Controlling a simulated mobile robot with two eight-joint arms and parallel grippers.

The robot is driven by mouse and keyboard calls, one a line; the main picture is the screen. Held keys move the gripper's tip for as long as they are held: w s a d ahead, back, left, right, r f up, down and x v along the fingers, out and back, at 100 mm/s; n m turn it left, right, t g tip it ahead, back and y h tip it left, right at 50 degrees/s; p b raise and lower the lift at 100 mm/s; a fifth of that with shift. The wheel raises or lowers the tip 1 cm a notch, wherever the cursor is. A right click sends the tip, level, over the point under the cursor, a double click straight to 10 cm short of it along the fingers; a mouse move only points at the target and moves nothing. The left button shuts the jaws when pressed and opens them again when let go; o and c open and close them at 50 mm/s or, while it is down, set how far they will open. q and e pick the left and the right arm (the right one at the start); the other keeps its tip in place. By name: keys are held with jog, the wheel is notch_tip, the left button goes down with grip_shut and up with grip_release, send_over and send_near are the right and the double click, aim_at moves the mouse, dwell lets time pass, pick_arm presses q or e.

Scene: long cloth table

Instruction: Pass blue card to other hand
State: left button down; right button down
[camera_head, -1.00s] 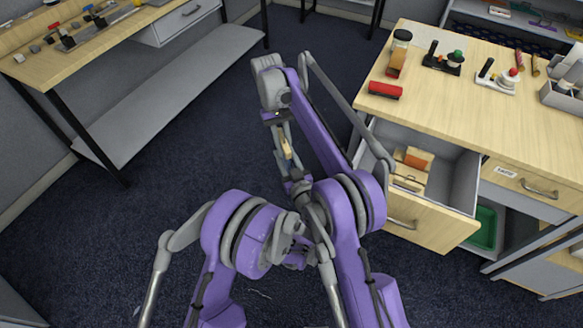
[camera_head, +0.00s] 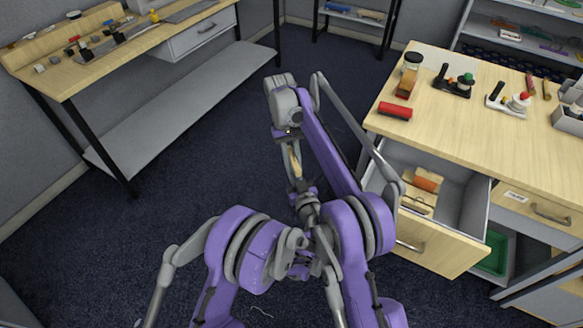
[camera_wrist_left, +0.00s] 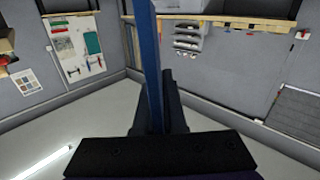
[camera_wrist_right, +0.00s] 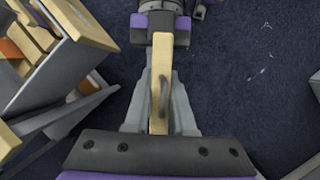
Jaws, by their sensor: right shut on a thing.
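My right gripper (camera_head: 296,172) points down from the raised right arm in the head view. It is shut on a narrow tan wooden piece (camera_wrist_right: 161,75), which has a dark slot-like mark in the right wrist view. In the left wrist view, a long blue strip (camera_wrist_left: 152,50), perhaps the blue card seen edge-on, rises from beside the dark fingers of my left gripper (camera_wrist_left: 168,90). I cannot tell whether those fingers grip it. The left gripper is hard to make out in the head view. No blue card shows clearly in the head view.
Another bench (camera_head: 60,70) stands far left. The dark carpet (camera_head: 190,190) is clear.

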jog(key=c, duration=0.7)
grip_release()
jog(key=shift+a, duration=0.1)
